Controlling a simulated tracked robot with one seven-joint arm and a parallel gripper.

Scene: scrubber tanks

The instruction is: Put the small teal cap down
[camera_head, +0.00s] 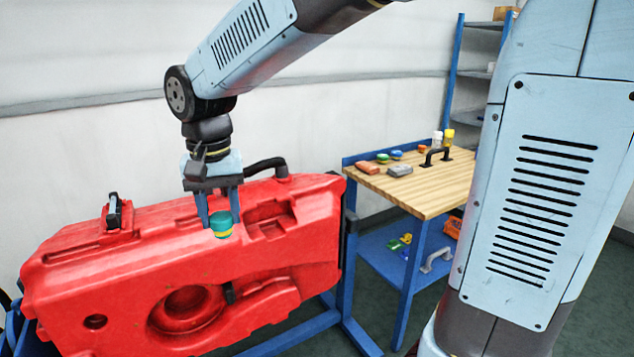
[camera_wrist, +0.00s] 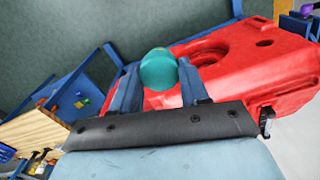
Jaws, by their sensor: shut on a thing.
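The small teal cap (camera_head: 221,224) has a yellow band at its lower edge. My gripper (camera_head: 220,212) is shut on it, with one blue finger on each side. In the head view the cap shows in front of the upper part of the red tank (camera_head: 110,285); I cannot tell whether it touches the tank. In the wrist view the teal cap (camera_wrist: 158,69) sits between my fingertips, with the red tank (camera_wrist: 225,60) behind and to the right.
A wooden-topped workbench (camera_head: 432,190) stands to the right, with several small coloured items and a black handle (camera_head: 436,156) on top. Its front part is clear. A blue lower shelf (camera_head: 385,255) holds more parts. A black hose (camera_head: 265,165) rises from the tank's top.

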